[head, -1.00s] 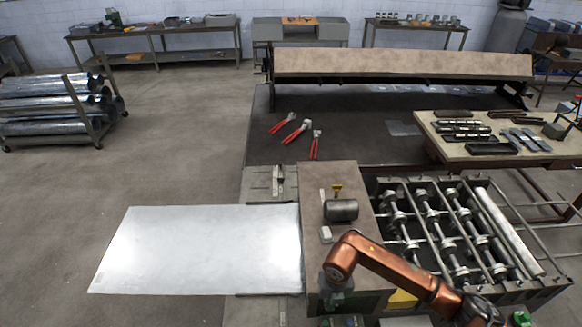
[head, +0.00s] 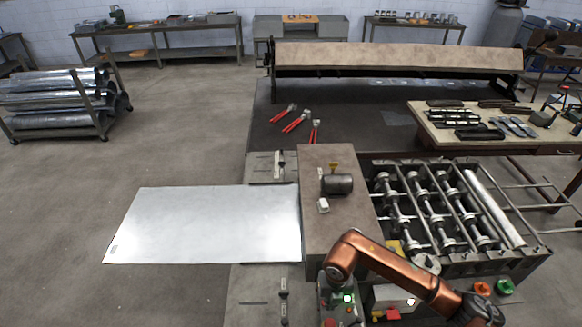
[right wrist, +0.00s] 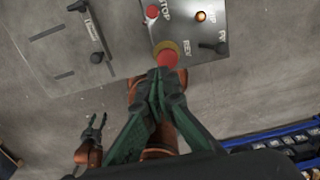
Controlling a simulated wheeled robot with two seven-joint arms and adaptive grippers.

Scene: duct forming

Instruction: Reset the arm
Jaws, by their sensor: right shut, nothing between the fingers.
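My right arm (head: 390,268) is copper-coloured and reaches in from the bottom right in the head view, bent above the control box (head: 340,304). Its gripper is mostly hidden behind the arm there. In the right wrist view my right gripper (right wrist: 160,82) has green fingers shut together, with nothing between them. Its tips appear just below the red mushroom button (right wrist: 167,55) of the control panel (right wrist: 190,35); I cannot tell whether they touch. My left gripper (right wrist: 96,126) shows small at lower left in the right wrist view, fingers apart and empty. It is outside the head view.
A flat metal sheet (head: 205,225) lies left of the roller machine (head: 440,215). Red-handled snips (head: 294,122) lie on the dark table behind. A tool table (head: 485,132) stands at right.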

